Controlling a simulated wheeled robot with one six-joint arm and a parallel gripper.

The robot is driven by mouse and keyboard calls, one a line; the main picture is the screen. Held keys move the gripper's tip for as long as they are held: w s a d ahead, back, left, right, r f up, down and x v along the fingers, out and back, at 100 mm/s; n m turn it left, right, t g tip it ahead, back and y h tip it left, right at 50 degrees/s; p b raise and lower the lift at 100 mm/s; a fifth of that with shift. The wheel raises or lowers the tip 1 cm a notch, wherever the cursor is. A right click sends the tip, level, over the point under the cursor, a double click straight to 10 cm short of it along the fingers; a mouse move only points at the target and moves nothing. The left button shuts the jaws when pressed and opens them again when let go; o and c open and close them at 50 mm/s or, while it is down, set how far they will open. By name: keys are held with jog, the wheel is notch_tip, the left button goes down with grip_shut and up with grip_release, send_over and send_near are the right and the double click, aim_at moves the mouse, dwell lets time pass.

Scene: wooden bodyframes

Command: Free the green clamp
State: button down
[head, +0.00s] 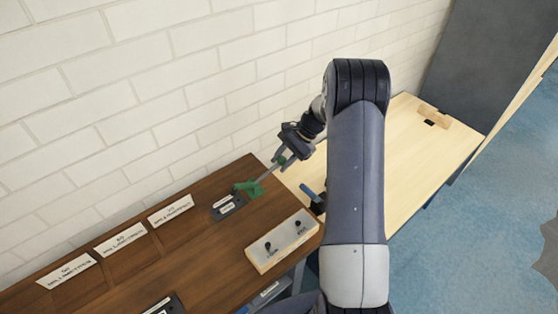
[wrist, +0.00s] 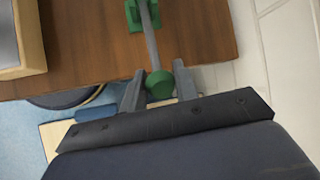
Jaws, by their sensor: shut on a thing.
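The green clamp (head: 248,187) is at the right end of the dark brown tabletop, close to the brick wall, with its grey bar slanting up to the right. My gripper (head: 281,158) is shut on the green end of that bar, above the table's right edge. In the wrist view, the clamp's green round end (wrist: 160,84) sits between the two grey fingers of my gripper (wrist: 160,90). The bar runs up to a green jaw at the top edge of the picture, which cuts it off. Whether the jaw touches the tabletop is unclear.
A dark labelled plate (head: 228,206) lies beside the clamp. A light wooden box (head: 283,241) with two black knobs is at the table's front right. White label cards (head: 121,239) stand along the wall. A pale wooden table (head: 400,150) lies to the right, partly behind my arm.

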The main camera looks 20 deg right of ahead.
jog(key=shift+d+f+y+b, duration=0.2)
jog(key=shift+f+y+b, duration=0.2)
jog(key=shift+f+y, duration=0.35)
jog(key=shift+f+b, duration=0.45)
jog(key=shift+f, duration=0.2)
jog(key=c, duration=1.1)
grip_release()
jog(key=shift+w, duration=0.1)
jog(key=shift+d+r, duration=0.1)
jog(key=shift+r, duration=0.05)
jog(key=b+v, duration=0.1)
jog(key=v, duration=0.9)
jog(key=shift+w+d+r, duration=0.1)
jog(key=shift+r, duration=0.25)
